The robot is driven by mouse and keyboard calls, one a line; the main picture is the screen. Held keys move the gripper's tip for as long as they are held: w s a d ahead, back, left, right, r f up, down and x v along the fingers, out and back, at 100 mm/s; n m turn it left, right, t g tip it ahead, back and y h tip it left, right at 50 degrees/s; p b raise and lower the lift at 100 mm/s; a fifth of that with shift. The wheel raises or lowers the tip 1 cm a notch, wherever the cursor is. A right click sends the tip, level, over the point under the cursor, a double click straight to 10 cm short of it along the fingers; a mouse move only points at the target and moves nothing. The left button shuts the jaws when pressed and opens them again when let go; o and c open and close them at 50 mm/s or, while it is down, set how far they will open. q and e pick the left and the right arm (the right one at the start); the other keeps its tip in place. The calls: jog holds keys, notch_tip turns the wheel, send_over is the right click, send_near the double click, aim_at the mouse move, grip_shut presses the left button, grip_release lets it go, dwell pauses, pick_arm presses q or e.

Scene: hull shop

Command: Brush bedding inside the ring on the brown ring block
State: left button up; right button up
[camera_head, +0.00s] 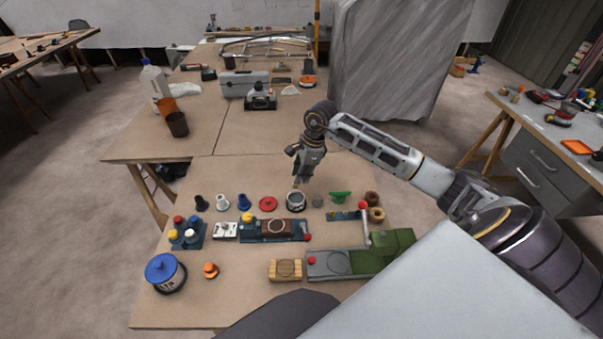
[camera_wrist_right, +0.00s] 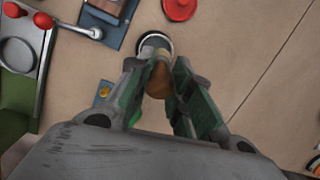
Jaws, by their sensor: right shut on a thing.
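The brown ring block (camera_head: 276,226) sits in a blue fixture (camera_head: 252,236) in the middle of the bench; part of it shows at the top of the right wrist view (camera_wrist_right: 108,6). My right gripper (camera_head: 299,180) points down above a small round dark-rimmed pot (camera_head: 296,202). In the right wrist view, my right gripper (camera_wrist_right: 160,84) is shut on a brown-handled thing (camera_wrist_right: 159,76), apparently the brush. Its lower end is over or in the pot (camera_wrist_right: 153,44); I cannot tell which. My left gripper is not in view.
A red disc (camera_head: 268,204) and several small knobs stand left of the pot. A red-knobbed lever (camera_head: 364,222) rises by the green and grey fixture (camera_head: 335,262). A light wooden block (camera_head: 285,270) lies in front. A blue-lidded jar (camera_head: 164,272) stands front left.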

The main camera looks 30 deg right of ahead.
jog(key=shift+d+b+x, duration=0.2)
jog(key=shift+b+x, duration=0.3)
jog(key=shift+x, duration=0.7)
jog(key=shift+s+f+b, duration=0.15)
jog(key=shift+f+b, duration=0.3)
jog(key=shift+f, duration=0.75)
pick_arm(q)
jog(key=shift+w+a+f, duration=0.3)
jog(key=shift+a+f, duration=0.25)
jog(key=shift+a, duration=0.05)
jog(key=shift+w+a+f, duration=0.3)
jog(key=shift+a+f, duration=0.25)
pick_arm(e)
jog(key=shift+f, duration=0.35)
pick_arm(q)
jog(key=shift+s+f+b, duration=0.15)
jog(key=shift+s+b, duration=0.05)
jog(key=shift+b, duration=0.1)
pick_arm(e)
jog(key=shift+f, duration=0.2)
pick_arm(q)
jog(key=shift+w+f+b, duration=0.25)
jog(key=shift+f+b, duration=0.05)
pick_arm(e)
jog(key=shift+f, duration=0.35)
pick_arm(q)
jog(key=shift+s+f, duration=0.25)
pick_arm(e)
jog(key=shift+s+f, duration=0.1)
jog(key=shift+f, duration=0.05)
